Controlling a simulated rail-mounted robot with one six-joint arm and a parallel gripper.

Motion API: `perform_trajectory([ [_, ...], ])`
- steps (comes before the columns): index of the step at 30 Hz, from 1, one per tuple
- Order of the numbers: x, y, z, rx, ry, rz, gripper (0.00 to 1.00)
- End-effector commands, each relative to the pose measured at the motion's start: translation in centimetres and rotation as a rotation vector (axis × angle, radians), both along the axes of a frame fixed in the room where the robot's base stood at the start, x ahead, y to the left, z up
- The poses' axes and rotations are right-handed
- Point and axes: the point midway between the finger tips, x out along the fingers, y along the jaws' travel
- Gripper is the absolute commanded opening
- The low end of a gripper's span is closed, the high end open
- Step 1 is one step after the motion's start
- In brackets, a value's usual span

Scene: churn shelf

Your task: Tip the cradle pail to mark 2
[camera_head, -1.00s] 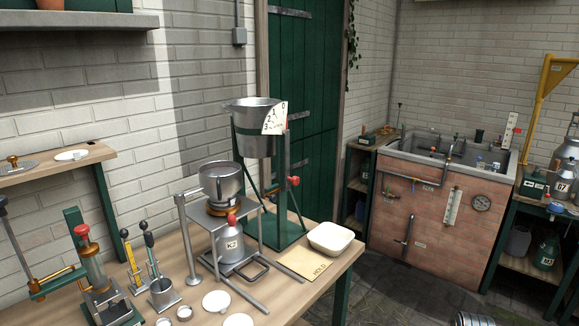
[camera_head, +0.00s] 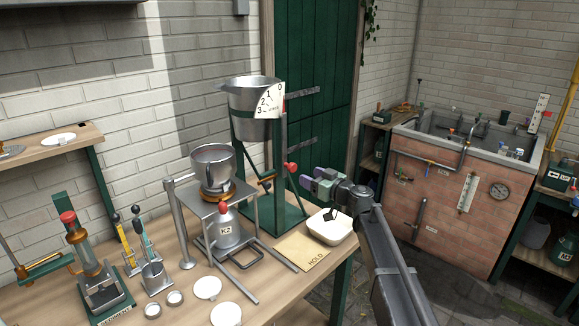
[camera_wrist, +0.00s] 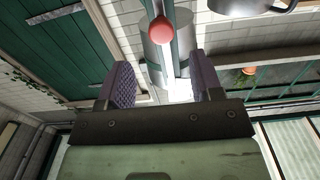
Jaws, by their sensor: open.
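The cradle pail (camera_head: 252,97) is a grey metal bucket hung upright, rim up, in a green stand (camera_head: 281,150). A white dial plate (camera_head: 269,100) on its side is marked 0 to 3; which mark it reads I cannot tell. A red knob (camera_head: 291,167) sits on the stand's right side, below the pail. My gripper (camera_head: 309,181) is open and empty, just right of the knob and apart from it. In the wrist view, the red knob (camera_wrist: 162,30) shows beyond and between my purple-padded fingers (camera_wrist: 163,80).
A metal pot (camera_head: 213,170) on a small frame stands left of the pail. A white tub (camera_head: 331,228) and the HOLD board (camera_head: 303,251) lie below my gripper. Discs and bottling tools fill the bench's front left. A brick sink (camera_head: 450,190) stands at right.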

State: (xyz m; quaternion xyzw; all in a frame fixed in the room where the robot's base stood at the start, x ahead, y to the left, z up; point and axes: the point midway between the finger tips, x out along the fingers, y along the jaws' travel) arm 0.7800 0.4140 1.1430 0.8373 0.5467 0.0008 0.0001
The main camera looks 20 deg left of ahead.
Motion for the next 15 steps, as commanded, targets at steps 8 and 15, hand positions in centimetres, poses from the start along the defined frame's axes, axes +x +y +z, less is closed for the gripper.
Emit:
perform_trajectory([
  [8,2.1,4.4,0.0,-0.001,0.001,0.003,0.6],
  [15,4.0,9.0,0.0,0.0,0.002,0.003,0.6],
])
